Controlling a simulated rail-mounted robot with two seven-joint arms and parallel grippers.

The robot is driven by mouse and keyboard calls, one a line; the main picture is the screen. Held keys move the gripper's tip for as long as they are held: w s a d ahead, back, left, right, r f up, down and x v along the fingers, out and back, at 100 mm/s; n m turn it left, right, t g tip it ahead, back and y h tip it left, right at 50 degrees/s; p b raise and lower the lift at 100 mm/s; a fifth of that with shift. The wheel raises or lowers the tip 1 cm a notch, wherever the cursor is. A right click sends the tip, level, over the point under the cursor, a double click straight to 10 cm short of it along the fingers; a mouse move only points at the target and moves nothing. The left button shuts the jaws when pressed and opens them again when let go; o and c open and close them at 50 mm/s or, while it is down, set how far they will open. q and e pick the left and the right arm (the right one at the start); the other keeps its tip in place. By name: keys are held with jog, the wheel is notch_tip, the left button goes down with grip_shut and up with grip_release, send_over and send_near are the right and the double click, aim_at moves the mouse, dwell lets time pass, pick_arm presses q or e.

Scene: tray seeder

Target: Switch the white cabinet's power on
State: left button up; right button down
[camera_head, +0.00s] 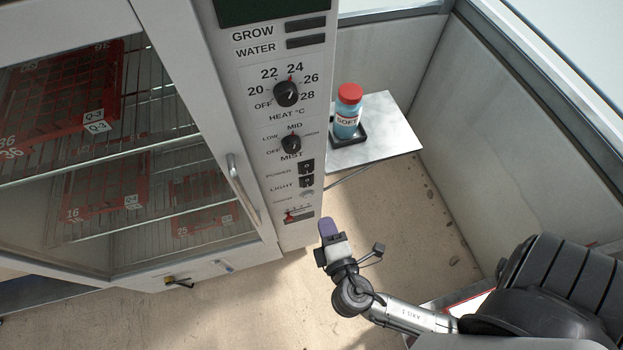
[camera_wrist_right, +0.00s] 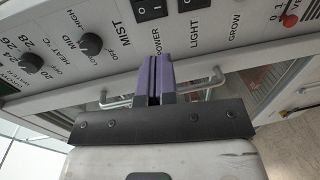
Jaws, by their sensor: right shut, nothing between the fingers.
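The white cabinet (camera_head: 272,210) stands at the left with its control panel facing me. The black POWER rocker switch (camera_head: 306,166) sits above the LIGHT switch (camera_head: 306,182). In the right wrist view the POWER rocker (camera_wrist_right: 150,9) is cut by the top edge, with I and O marks; which side is pressed I cannot tell. My right gripper (camera_head: 327,228) is shut and empty, with purple fingers, below and right of the switches in the head view. In the wrist view its fingertips (camera_wrist_right: 157,62) point toward the POWER label, and contact does not show. My left gripper is not in view.
The HEAT dial (camera_head: 286,93) and MIST dial (camera_head: 291,144) sit above the switches. A door handle (camera_head: 241,188) sticks out at the panel's left. A blue bottle with a red cap (camera_head: 348,112) stands on a small shelf (camera_head: 390,133) to the right.

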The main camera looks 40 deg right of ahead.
aim_at(307, 173)
jog(key=x, duration=1.3)
jog(key=shift+w+d, duration=0.1)
jog(key=shift+w, duration=0.15)
jog(key=shift+w+d+f, duration=0.1)
jog(key=shift+w, duration=0.1)
